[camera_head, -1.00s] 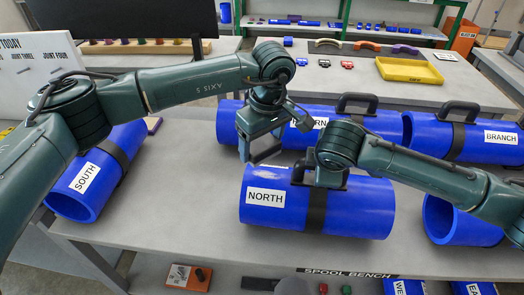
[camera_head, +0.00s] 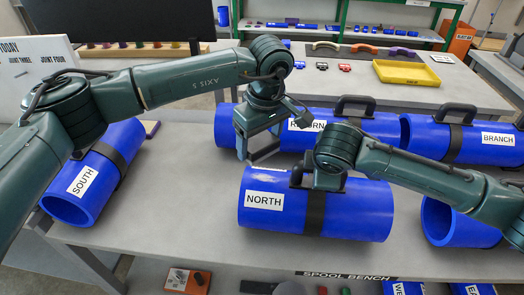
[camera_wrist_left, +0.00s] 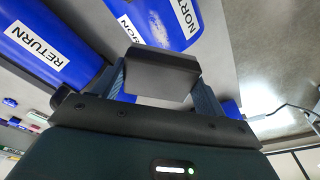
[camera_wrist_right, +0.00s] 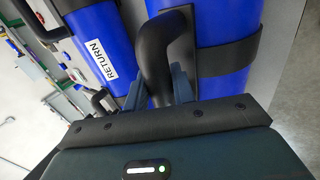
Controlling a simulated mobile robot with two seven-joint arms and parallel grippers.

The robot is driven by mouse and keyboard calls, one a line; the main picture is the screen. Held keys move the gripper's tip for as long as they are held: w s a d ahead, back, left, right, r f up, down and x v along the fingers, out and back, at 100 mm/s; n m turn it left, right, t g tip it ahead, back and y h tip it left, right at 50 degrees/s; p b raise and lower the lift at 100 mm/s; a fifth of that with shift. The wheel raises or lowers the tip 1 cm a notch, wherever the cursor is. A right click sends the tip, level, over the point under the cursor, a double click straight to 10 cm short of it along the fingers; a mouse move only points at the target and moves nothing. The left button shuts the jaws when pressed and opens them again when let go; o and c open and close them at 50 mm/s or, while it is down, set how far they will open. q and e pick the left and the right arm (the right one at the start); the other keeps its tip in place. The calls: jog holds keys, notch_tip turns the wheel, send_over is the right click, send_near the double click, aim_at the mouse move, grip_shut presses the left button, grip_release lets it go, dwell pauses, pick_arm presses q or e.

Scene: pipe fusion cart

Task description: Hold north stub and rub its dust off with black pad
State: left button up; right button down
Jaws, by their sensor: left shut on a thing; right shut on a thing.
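The north stub (camera_head: 345,208) is a blue pipe with a NORTH label and a black strap, lying on the bench. My right gripper (camera_wrist_right: 158,92) is shut on its black handle (camera_wrist_right: 153,45), which my own arm largely hides in the head view. My left gripper (camera_head: 262,150) is shut on the black pad (camera_wrist_left: 162,72), just behind the label end of the north stub. In the left wrist view, a pale speckled dust patch (camera_wrist_left: 153,22) shows on the blue pipe (camera_wrist_left: 183,38) beyond the pad. I cannot tell whether pad and pipe touch.
The return pipe (camera_head: 228,128) lies close behind the north stub. The south pipe (camera_head: 66,208) is at the left and the branch pipe (camera_head: 490,150) at the right. Bare bench (camera_head: 180,215) lies between south and north.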

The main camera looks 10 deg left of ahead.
pick_arm(q)
jog(key=shift+s+d+f, duration=0.1)
jog(key=shift+f, duration=1.45)
jog(key=shift+s+d+f, duration=0.1)
jog(key=shift+f, duration=1.4)
jog(key=shift+f, duration=0.45)
jog(key=shift+s+d, duration=0.15)
jog(key=shift+d, duration=0.9)
jog(key=shift+a+r, duration=0.1)
jog(key=shift+a, duration=1)
jog(key=shift+d, duration=0.15)
